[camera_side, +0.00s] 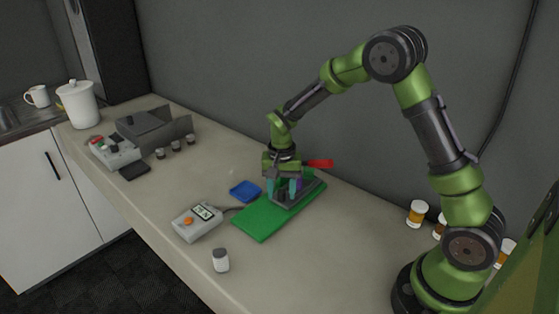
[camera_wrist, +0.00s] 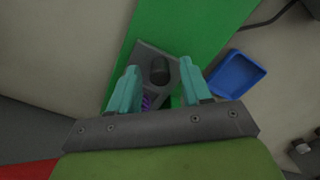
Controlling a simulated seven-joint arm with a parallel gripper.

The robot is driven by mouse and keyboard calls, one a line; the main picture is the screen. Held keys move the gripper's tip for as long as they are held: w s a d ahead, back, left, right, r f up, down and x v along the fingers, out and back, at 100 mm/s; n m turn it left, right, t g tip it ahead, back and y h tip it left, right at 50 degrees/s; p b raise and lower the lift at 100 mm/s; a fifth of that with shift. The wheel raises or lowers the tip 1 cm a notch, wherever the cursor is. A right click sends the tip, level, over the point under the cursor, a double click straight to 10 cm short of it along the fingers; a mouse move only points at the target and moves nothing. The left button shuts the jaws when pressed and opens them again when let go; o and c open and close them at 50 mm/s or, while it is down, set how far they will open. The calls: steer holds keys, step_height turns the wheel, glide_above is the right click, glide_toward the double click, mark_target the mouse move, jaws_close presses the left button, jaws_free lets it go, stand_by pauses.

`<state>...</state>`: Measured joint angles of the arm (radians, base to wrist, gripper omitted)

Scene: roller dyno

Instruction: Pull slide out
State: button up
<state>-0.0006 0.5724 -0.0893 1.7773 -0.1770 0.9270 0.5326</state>
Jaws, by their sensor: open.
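A grey fixture (camera_side: 306,191) sits on the green mat (camera_side: 262,219); it also shows in the wrist view (camera_wrist: 175,72) with a dark round part (camera_wrist: 160,76) on it. A purple ribbed part (camera_wrist: 147,103) shows beside the left finger in the wrist view. Which part is the slide, I cannot tell. My gripper (camera_side: 283,189) points down over the fixture. Its two teal fingers are spread apart, on either side of the dark round part in the wrist view (camera_wrist: 159,72). I see nothing held; whether the fingers touch anything is unclear.
A red bar (camera_side: 319,163) sticks out behind my gripper. A blue tray (camera_side: 245,190) lies left of the mat. Orange bottles (camera_side: 417,213) stand near my base.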

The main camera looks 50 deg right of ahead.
steer(key=shift+c, duration=0.4)
jaws_close()
steer(key=a, duration=1.5)
steer(key=shift+a, duration=0.45)
steer(key=shift+c, duration=0.5)
jaws_free()
steer(key=shift+o, duration=0.9)
step_height(320, 180, up, 17)
